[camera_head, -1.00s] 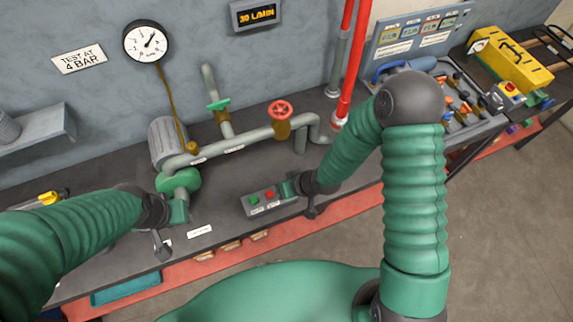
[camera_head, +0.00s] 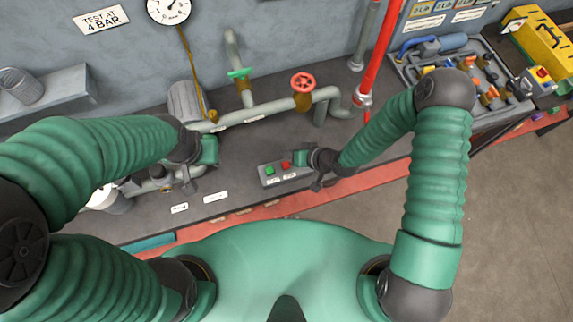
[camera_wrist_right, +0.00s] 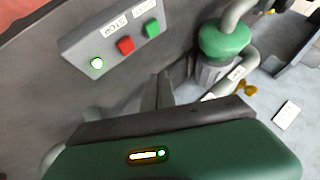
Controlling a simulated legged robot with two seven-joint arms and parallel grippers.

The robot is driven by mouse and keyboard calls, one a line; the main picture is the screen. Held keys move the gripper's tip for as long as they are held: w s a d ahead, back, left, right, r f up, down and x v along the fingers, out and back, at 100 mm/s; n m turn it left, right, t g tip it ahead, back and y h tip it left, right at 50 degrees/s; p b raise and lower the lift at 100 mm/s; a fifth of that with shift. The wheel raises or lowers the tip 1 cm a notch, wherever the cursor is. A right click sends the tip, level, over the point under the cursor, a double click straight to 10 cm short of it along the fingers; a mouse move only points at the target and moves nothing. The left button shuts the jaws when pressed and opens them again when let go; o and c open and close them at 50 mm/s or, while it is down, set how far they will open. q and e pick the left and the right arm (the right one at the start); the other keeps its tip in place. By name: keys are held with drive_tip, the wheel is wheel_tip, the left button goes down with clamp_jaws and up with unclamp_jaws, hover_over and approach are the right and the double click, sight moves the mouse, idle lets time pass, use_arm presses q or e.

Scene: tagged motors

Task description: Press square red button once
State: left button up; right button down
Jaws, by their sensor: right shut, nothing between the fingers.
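The square red button (camera_head: 286,164) sits on a grey control box (camera_head: 268,181) on the bench, right of a green button (camera_head: 269,171). In the right wrist view the red button (camera_wrist_right: 125,45) lies between the green button (camera_wrist_right: 152,28) and a lit white lamp (camera_wrist_right: 97,63), with a STOP label beside it. My right gripper (camera_head: 302,158) is at the box's right end, close to the red button. In the wrist view its closed, empty fingers (camera_wrist_right: 163,90) appear apart from the button. My left gripper (camera_head: 207,150) is over the bench by the pipes; its fingertips are unclear.
Pipes with a red valve wheel (camera_head: 303,82) and a green-handled valve (camera_head: 239,73) run behind the box. A red vertical pipe (camera_head: 380,55) stands to the right. A tray of parts (camera_head: 497,116) and a yellow case (camera_head: 540,45) lie further right. White labels (camera_head: 215,197) lie near the front edge.

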sight(288, 167)
wheel_tip(288, 167, down, 6)
drive_tip(key=b, duration=0.3)
drive_tip(key=shift+s+a+r+b, duration=0.15)
drive_tip(key=shift+r+b, duration=0.05)
drive_tip(key=shift+b, duration=0.2)
drive_tip(key=shift+f, duration=0.25)
drive_tip(key=shift+f+b, duration=0.1)
drive_tip(key=shift+b, duration=0.2)
drive_tip(key=shift+d, duration=0.25)
drive_tip(key=shift+a, duration=0.2)
drive_tip(key=shift+d, duration=0.1)
idle(0.3)
drive_tip(key=shift+f, duration=0.3)
